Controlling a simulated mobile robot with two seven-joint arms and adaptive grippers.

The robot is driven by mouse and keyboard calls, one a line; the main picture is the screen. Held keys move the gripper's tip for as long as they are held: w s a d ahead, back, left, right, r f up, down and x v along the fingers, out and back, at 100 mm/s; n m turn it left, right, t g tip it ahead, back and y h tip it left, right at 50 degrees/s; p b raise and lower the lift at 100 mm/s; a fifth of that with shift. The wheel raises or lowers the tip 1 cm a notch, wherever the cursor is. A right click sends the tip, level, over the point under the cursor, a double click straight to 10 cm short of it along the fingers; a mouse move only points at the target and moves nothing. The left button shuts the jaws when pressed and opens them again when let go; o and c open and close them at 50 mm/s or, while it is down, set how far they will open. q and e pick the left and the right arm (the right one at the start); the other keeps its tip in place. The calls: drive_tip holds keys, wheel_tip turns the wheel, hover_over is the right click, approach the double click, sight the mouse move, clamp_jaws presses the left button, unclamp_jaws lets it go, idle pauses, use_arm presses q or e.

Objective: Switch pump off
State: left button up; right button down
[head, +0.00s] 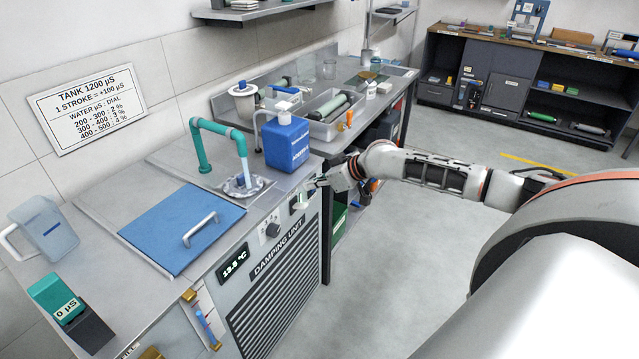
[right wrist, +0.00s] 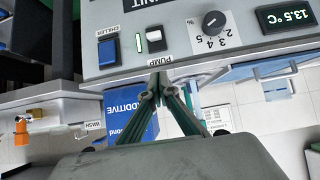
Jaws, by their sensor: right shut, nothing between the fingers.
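The damping unit's front panel fills the top of the right wrist view. The black pump switch (right wrist: 155,40), labelled PUMP, has a pale green-white indicator (right wrist: 138,42) beside it. My right gripper (right wrist: 158,82) is shut and empty, its fingertips at the panel's edge just below the PUMP label; I cannot tell if they touch. In the head view my right gripper (head: 318,183) is at the right end of the unit's front, beside the small switches (head: 299,201), whose faces are too small to read. My left gripper is not in view.
A blue chiller switch (right wrist: 108,50) and a dial (right wrist: 213,22) flank the pump switch. A 13.5 °C display (right wrist: 285,15) lies farther right. A blue additive jug (head: 287,145) and a teal pipe (head: 205,140) stand on top. The floor right of the unit is clear.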

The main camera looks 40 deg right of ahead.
sight(306, 206)
drive_tip(key=x, duration=0.5)
drive_tip(key=shift+w+a+f, duration=0.1)
drive_tip(key=shift+a, duration=0.05)
drive_tip(key=shift+s+d+f, duration=0.15)
drive_tip(key=shift+s+f, duration=0.2)
drive_tip(key=shift+f, duration=0.2)
drive_tip(key=shift+s+d+f, duration=0.15)
drive_tip(key=shift+s+f, duration=0.2)
drive_tip(key=shift+f, duration=0.2)
drive_tip(key=shift+s+d+f, duration=0.1)
drive_tip(key=shift+s+f, duration=0.1)
drive_tip(key=shift+f, duration=0.4)
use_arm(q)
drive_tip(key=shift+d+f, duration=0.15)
use_arm(e)
drive_tip(key=shift+s+f+t, duration=0.1)
drive_tip(key=shift+t, duration=0.2)
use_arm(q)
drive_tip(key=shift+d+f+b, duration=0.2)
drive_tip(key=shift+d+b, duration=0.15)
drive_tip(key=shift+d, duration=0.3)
use_arm(e)
drive_tip(key=shift+t+y, duration=0.3)
